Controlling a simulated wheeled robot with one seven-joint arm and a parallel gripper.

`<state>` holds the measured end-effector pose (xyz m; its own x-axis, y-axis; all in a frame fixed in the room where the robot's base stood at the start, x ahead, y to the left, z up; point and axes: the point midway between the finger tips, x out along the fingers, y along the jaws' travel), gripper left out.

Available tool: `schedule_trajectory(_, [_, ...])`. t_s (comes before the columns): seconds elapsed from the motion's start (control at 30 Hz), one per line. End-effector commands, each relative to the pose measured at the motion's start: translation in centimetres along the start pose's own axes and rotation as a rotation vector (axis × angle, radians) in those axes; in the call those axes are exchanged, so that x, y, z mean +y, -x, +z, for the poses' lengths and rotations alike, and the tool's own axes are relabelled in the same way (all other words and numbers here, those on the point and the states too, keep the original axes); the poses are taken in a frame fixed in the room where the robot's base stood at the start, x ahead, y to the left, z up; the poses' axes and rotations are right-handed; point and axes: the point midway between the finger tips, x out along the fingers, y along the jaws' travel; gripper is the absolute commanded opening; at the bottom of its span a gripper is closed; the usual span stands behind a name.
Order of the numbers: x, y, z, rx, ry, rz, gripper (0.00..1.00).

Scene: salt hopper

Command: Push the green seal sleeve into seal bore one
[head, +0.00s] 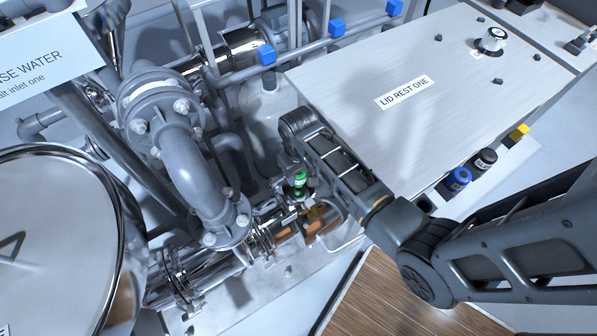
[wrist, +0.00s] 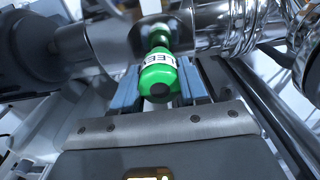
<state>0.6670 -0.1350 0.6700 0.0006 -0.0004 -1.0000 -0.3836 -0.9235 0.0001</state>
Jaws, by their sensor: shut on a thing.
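The green seal sleeve (head: 299,181) has a white label band and a dark round near end. In the wrist view, the sleeve (wrist: 160,78) lies between the two blue-grey fingers of my gripper (wrist: 160,68), which is shut on it. Its far end points at a shiny metal pipe body (wrist: 195,32). A smaller green and white part shows at the pipe, either the sleeve's far end or its reflection. Seal bore one is not clearly visible, and I cannot tell whether the sleeve has entered it. In the head view my gripper (head: 298,172) is beside the pipework.
A grey flanged elbow pipe (head: 185,165) stands left of my gripper. A large round steel lid (head: 60,240) is at far left. The panel marked LID REST ONE (head: 440,75) is at upper right, with blue, black and yellow capped parts (head: 484,160) along its edge.

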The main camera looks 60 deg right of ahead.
Motion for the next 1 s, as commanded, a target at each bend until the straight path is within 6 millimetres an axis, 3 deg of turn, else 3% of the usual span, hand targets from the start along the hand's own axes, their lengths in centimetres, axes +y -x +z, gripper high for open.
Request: schedule_trajectory(1.0, [0.0,-0.75,-0.02,0.0,0.0,0.0,0.0])
